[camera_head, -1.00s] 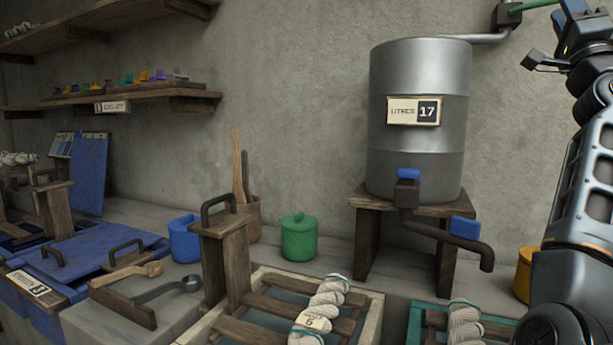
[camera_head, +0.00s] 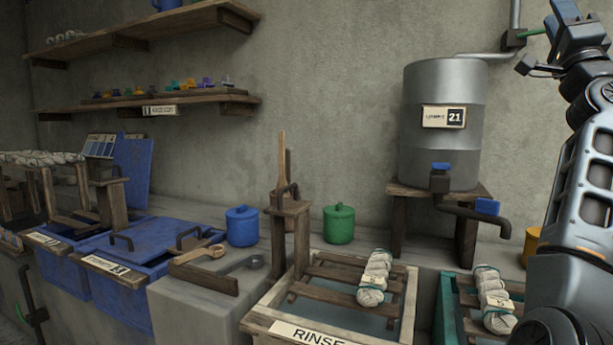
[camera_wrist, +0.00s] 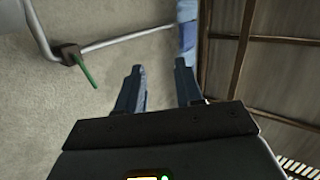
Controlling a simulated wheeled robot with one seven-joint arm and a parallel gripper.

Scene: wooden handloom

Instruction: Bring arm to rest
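My gripper (camera_wrist: 160,88) shows in the wrist view with its two dark fingers spread apart and nothing between them. In the head view my arm is folded upright along the right edge, with the gripper (camera_head: 570,22) raised high at the top right, near the pipe. The gripper touches nothing that I can see. The wrist view looks up past the fingers at the plain wall and a brown beamed ceiling (camera_wrist: 260,60).
A metal tank (camera_head: 440,145) reading 21 stands on a wooden stand. Its pipe and green-handled valve (camera_wrist: 82,66) lie near my gripper. Below are a rinse tub (camera_head: 270,322) with a yarn skein (camera_head: 374,280), a teal tub (camera_head: 447,310) and blue vats (camera_head: 150,240).

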